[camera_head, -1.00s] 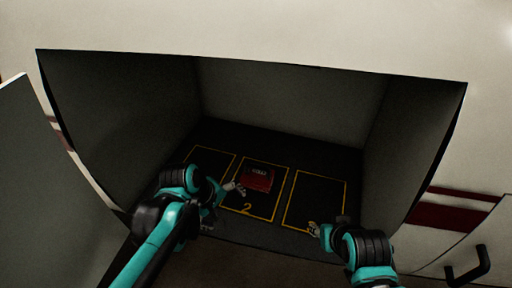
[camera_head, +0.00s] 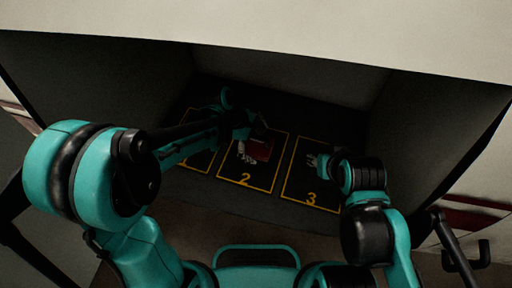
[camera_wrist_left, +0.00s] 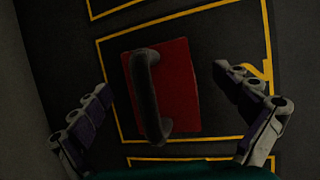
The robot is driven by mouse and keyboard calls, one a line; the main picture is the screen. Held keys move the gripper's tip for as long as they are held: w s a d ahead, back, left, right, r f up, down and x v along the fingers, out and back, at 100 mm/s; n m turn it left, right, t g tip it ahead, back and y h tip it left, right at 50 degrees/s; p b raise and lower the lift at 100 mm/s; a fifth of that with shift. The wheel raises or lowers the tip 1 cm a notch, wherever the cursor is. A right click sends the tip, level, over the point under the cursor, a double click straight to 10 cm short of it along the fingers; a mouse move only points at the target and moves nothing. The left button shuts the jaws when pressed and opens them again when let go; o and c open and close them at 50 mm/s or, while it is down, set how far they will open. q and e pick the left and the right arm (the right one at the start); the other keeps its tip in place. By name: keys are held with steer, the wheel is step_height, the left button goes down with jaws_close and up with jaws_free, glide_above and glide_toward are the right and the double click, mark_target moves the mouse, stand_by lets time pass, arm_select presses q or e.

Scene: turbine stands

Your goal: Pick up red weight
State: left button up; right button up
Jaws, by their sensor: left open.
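The red weight (camera_head: 260,150) lies in the yellow frame marked 2 on the dark floor of the compartment. In the left wrist view the red weight (camera_wrist_left: 182,80) shows its red block with a dark bar handle (camera_wrist_left: 148,95) across one side. My left gripper (camera_head: 245,150) is over the weight and partly hides it. In the wrist view its two fingers (camera_wrist_left: 160,82) are spread wide on either side of the weight, with nothing between them held. My right gripper (camera_head: 316,161) hangs over frame 3; its fingers are too small to read.
Yellow frame 3 (camera_head: 311,199) is empty apart from my right arm above it. Frame 1 (camera_head: 190,164) is partly behind my left arm. The compartment's side walls, back wall and top edge (camera_head: 260,45) enclose the space. A dark handle (camera_head: 467,256) stands at lower right.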

mark_target(262, 138)
arm_select(q)
steer(key=shift+d+f, duration=0.3)
steer(key=shift+f, duration=0.25)
steer(key=shift+r, duration=0.1)
steer(key=shift+c, duration=1.3)
steer(key=c, duration=1.5)
steer(key=shift+r, duration=0.1)
steer(key=shift+r, duration=0.35)
steer(key=r+p, duration=0.1)
steer(key=r, duration=0.1)
steer(key=r+p, duration=0.1)
steer(key=r, duration=0.1)
steer(key=shift+s+d, duration=0.15)
steer(key=shift+d, duration=0.05)
steer(key=s+d+r+p, duration=0.1)
steer(key=s+d+r, duration=0.1)
steer(key=d, duration=0.1)
steer(key=s+d+r, duration=0.1)
steer(key=d+r, duration=0.1)
steer(key=d, duration=0.1)
steer(key=s+d+r+p, duration=0.1)
steer(key=s+d+r, duration=0.1)
steer(key=d, duration=0.1)
steer(key=shift+s+d+p, duration=0.3)
